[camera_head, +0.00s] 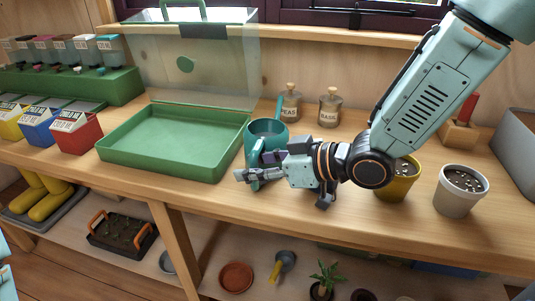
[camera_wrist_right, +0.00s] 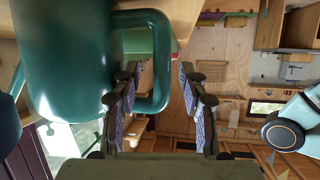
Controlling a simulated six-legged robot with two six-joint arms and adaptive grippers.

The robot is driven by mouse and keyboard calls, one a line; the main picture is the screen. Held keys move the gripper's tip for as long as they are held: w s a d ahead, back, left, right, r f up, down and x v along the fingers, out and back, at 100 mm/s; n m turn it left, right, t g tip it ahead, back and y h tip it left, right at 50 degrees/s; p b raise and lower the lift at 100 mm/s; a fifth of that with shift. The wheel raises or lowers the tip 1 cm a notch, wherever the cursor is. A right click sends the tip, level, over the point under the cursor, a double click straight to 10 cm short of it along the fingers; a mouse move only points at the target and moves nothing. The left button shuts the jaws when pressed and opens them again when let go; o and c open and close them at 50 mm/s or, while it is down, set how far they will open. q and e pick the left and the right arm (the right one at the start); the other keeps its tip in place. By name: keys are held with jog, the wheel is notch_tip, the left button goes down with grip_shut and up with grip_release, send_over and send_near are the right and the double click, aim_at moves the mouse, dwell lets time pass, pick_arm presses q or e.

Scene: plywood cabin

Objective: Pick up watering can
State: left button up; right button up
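The teal watering can (camera_head: 268,128) stands on the wooden bench, just right of the green tray, with its spout pointing up at the back. My right gripper (camera_head: 254,171) is at its near side and partly hides its lower body and handle. In the right wrist view the can's body (camera_wrist_right: 65,55) fills the left and its looped handle (camera_wrist_right: 160,40) shows in the middle. My right gripper's fingers (camera_wrist_right: 160,90) are apart, one at the loop's opening and one outside the handle's outer bar, with a gap to the bar. My left gripper is not in view.
The green tray (camera_head: 125,155) with a clear raised lid is left of the can. Two labelled jars, PEAS (camera_head: 291,103) and BASIL (camera_head: 329,107), stand behind. A yellow pot (camera_head: 398,185) and a white pot (camera_head: 458,193) stand right, near my arm. A lower shelf holds pots.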

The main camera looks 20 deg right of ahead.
jog(key=shift+a, duration=0.2)
jog(key=c, duration=0.4)
jog(key=shift+d, duration=0.15)
grip_shut()
jog(key=shift+w, duration=0.1)
